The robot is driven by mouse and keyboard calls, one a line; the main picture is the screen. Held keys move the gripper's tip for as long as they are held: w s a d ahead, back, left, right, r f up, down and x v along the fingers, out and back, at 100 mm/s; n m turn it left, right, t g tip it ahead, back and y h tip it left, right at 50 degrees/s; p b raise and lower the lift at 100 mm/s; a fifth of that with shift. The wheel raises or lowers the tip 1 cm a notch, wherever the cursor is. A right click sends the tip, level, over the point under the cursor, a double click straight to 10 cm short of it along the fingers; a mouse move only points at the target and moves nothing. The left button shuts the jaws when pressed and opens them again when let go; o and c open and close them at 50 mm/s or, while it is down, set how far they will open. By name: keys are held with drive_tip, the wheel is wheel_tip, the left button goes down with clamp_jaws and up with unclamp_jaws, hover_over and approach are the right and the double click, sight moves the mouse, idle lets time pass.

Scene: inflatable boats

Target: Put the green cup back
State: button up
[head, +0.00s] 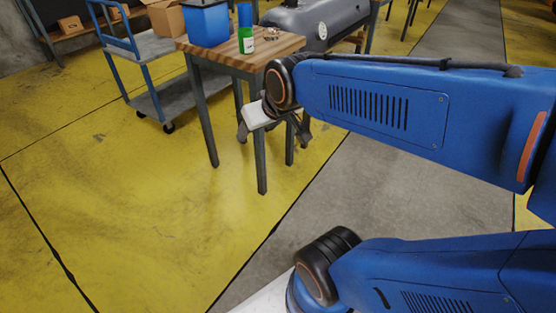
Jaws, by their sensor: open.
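A small green cylinder with a white label (246,43) stands upright on a wooden-topped table (225,60) in the head view. It may be the green cup, but it is too small to be sure. My gripper (272,130) hangs in front of the table's right side, below the level of its top. It is open, with dark fingers spread and nothing seen between them. The gripper is apart from the green cylinder, lower and nearer to me. My arm hides part of the gripper's back.
A grey inflatable boat (325,18) lies behind the table. A blue-framed cart (160,100) with a cardboard box (166,20) is at left. The yellow floor in front is clear.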

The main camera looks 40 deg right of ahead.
drive_tip(key=s+a+f+g, duration=0.1)
drive_tip(key=s+f+g, duration=0.1)
drive_tip(key=s, duration=0.9)
drive_tip(key=shift+a+n+g, duration=0.15)
drive_tip(key=shift+n+g, duration=0.15)
drive_tip(key=shift+w, duration=0.1)
